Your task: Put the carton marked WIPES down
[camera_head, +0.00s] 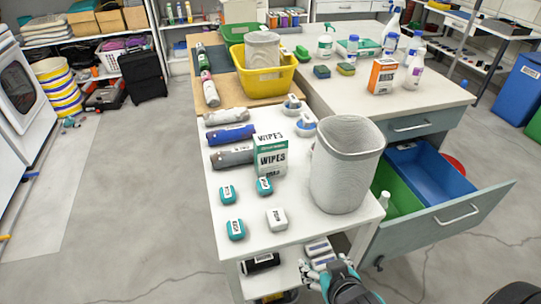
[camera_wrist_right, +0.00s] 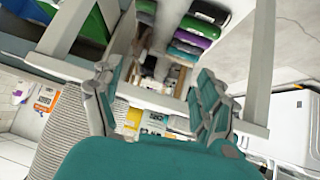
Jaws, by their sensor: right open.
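The green and white carton marked WIPES (camera_head: 270,157) stands upright on the white table (camera_head: 292,238) in the head view, just left of a large grey textured bin. No gripper touches it. My right gripper (camera_head: 325,268) is at the table's near edge, low and to the right of the carton and apart from it. In the right wrist view my right gripper (camera_wrist_right: 153,74) has its two fingers spread wide with nothing held between them. I cannot make out the carton for certain in the wrist view. My left gripper is not in view.
The grey bin (camera_head: 345,165) stands at the table's right edge. Small teal and white items (camera_head: 236,229) lie in front of the carton, bottles (camera_head: 231,135) behind left. An open drawer (camera_head: 445,222) juts out at right. Floor at left is mostly clear.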

